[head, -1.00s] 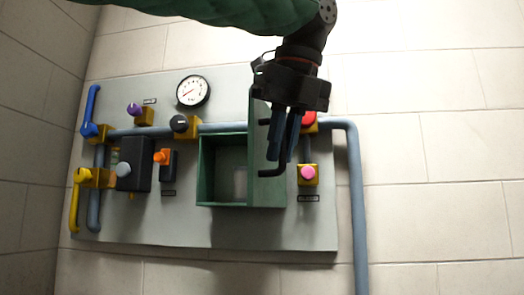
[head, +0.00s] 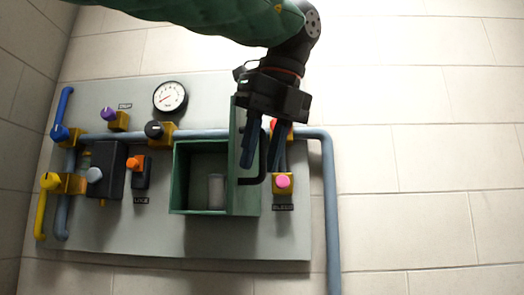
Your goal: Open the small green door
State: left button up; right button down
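The small green door (head: 237,172) stands swung out from the green box (head: 180,178) on the wall panel, and the box's inside shows. A black bar handle (head: 264,165) is on the door's right-hand face. My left gripper (head: 264,160) comes down from above, in front of that face. Its two dark fingers are spread, with part of the handle showing between them. I cannot tell whether they touch the handle. A pale block (head: 216,190) shows inside the box. My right gripper is not in view.
The grey panel (head: 220,238) carries a gauge (head: 170,97), a black knob (head: 154,130), an orange knob (head: 134,163), blue and yellow levers, and a pink button (head: 283,181). A red knob (head: 286,124) is partly hidden behind my gripper. Bare wall lies to the right.

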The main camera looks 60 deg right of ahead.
pick_arm(q)
jog(key=shift+r, duration=0.1)
jog(key=v, duration=0.7)
jog(key=shift+r+b, duration=0.35)
jog(key=shift+b, duration=0.05)
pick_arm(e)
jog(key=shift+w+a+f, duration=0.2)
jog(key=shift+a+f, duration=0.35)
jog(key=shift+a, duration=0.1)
pick_arm(q)
jog(key=shift+s+a, duration=0.1)
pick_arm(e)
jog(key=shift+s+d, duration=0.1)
